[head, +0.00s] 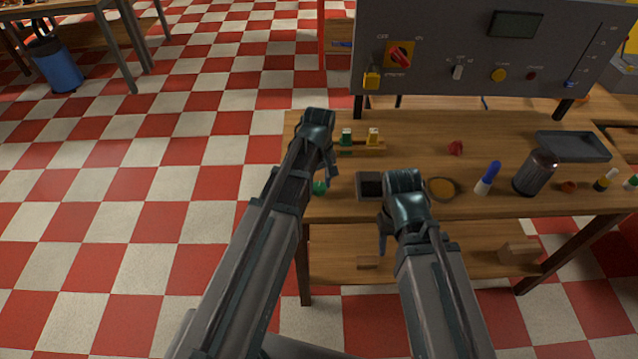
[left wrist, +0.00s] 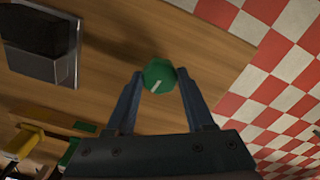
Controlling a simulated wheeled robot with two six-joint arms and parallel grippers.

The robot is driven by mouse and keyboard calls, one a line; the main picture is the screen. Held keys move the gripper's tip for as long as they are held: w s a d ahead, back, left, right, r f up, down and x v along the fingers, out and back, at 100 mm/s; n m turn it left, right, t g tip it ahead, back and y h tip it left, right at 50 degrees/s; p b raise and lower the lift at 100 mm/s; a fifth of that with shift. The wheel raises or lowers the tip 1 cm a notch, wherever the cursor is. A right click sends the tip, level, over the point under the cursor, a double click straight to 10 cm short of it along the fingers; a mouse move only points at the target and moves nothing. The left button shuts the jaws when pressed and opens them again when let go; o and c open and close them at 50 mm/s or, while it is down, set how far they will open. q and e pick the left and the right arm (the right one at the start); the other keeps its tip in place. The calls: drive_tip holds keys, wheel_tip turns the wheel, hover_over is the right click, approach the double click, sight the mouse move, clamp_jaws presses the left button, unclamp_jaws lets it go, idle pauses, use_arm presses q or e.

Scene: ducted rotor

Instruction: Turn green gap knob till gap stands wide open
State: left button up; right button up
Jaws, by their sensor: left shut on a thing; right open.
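The green knob (left wrist: 159,76) shows in the left wrist view, with a white pointer mark slanting toward its lower left edge. My left gripper (left wrist: 161,82) is shut on it, one finger on each side. In the head view the knob (head: 319,188) shows at the table's left edge, below my left gripper (head: 326,178), partly hidden by my arm. A grey-framed box with a dark recess (left wrist: 42,30) lies beside it; the same box (head: 369,184) is partly covered by my right gripper in the head view. I cannot tell whether that recess is the gap. My right gripper (head: 392,232) is open and empty.
A grey control panel (head: 440,50) with switches stands at the back of the wooden table (head: 420,125).

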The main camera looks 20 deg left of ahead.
use_arm(q)
clamp_jaws()
